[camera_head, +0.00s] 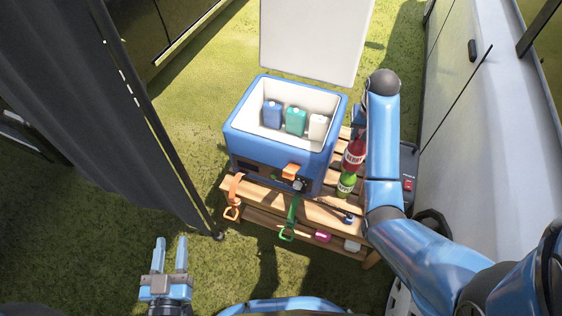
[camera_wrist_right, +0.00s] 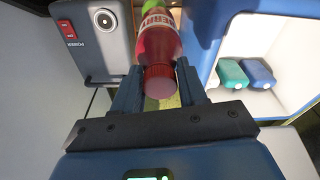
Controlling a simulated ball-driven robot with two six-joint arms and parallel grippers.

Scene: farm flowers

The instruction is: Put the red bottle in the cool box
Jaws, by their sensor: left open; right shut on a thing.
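The red bottle (camera_head: 354,153) is at the right side of the cool box (camera_head: 252,150), outside it. My right gripper is shut on the bottle; in the head view my arm mostly hides this gripper. In the right wrist view the fingers (camera_wrist_right: 160,76) clasp the red bottle (camera_wrist_right: 158,45) on both sides near its red cap. The cool box is blue with a white inside, and its white lid (camera_head: 312,40) stands open. It also shows in the right wrist view (camera_wrist_right: 207,32). My left gripper (camera_head: 174,243) is open and empty at the lower left, well away from the box.
Blue (camera_head: 272,114), teal (camera_head: 295,121) and white (camera_head: 318,126) containers stand inside the box. A green bottle (camera_head: 346,184) is close to the red one on the slatted wooden table (camera_head: 318,212). Straps hang at the table's front. A dark power unit (camera_wrist_right: 95,40) is beside the bottle.

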